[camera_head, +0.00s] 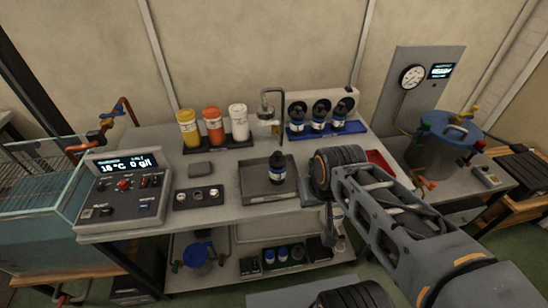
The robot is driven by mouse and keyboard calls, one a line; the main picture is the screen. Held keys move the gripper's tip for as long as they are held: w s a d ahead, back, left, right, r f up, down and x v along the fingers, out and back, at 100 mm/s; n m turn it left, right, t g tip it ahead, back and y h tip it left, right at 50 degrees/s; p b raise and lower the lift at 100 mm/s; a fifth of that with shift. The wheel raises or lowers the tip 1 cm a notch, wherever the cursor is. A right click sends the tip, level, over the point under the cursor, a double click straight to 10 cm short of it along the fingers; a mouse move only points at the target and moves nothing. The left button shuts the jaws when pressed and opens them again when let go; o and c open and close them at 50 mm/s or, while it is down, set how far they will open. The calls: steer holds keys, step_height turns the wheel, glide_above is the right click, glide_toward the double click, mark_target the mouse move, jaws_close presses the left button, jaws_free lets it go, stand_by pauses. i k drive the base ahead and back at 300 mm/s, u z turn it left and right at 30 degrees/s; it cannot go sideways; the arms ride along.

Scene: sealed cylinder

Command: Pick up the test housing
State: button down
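A small dark cylinder with a pale label band (277,168) stands upright on a grey tray (255,193) at the middle of the bench. It looks like the test housing, though I cannot read its label. My arm comes in from the lower right. My gripper (331,218) hangs below the dark round wrist, near the bench's front edge, to the right of the cylinder and apart from it. The gripper is small and partly hidden by my wrist and arm, so its opening cannot be made out.
A blue rack (328,131) with several dark bottles stands behind. Yellow, orange and white jars (213,125) stand back left. A control box (125,185) is at left; a blue-lidded vessel (436,152) stands right. A red tray (381,160) lies partly behind my arm.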

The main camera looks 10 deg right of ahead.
mark_target(279, 162)
steer(key=u, duration=3.35)
steer(key=k, duration=0.4)
steer(key=z, duration=0.95)
